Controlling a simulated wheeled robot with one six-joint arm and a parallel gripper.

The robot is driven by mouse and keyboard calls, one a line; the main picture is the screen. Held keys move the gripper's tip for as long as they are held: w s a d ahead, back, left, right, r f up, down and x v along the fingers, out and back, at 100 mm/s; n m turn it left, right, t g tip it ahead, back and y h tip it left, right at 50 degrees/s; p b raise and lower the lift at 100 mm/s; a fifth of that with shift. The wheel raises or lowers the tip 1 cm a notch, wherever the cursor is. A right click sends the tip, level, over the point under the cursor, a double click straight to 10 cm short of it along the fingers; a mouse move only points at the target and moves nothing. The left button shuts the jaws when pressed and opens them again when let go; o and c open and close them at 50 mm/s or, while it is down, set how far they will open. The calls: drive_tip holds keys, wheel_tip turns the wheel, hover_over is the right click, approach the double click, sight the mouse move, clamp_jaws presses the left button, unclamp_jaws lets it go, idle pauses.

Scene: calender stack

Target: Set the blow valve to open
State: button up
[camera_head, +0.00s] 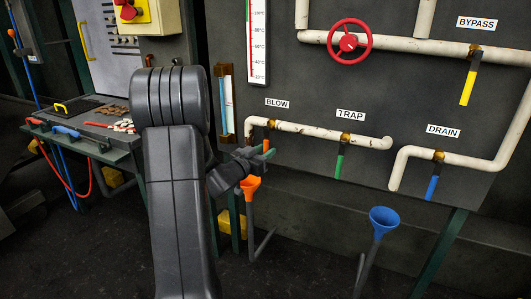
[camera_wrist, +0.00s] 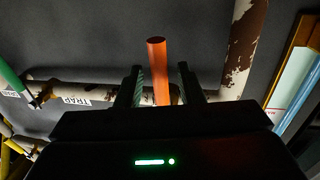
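The blow valve sits on the white pipe below the BLOW label (camera_head: 277,103). Its orange handle (camera_head: 266,145) hangs down, across the pipe, partly hidden by my gripper in the head view. My gripper (camera_head: 262,154) is at the handle. In the wrist view, the orange handle (camera_wrist: 157,68) stands between the two dark fingers of my gripper (camera_wrist: 160,85). A gap shows on both sides of the handle, so the fingers are open around it. The handle's lower part in that view is hidden behind the gripper body.
To the right are the green trap handle (camera_head: 339,165), the blue drain handle (camera_head: 432,187) and the yellow bypass handle (camera_head: 468,88). An orange funnel (camera_head: 250,186) stands just below my gripper. A blue funnel (camera_head: 383,218) stands further right. A sight glass (camera_head: 226,103) is left of the valve.

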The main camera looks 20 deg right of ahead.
drive_tip(key=shift+w+d+r, duration=0.1)
drive_tip(key=shift+w+d, duration=0.2)
drive_tip(key=shift+d, duration=0.25)
clamp_jaws()
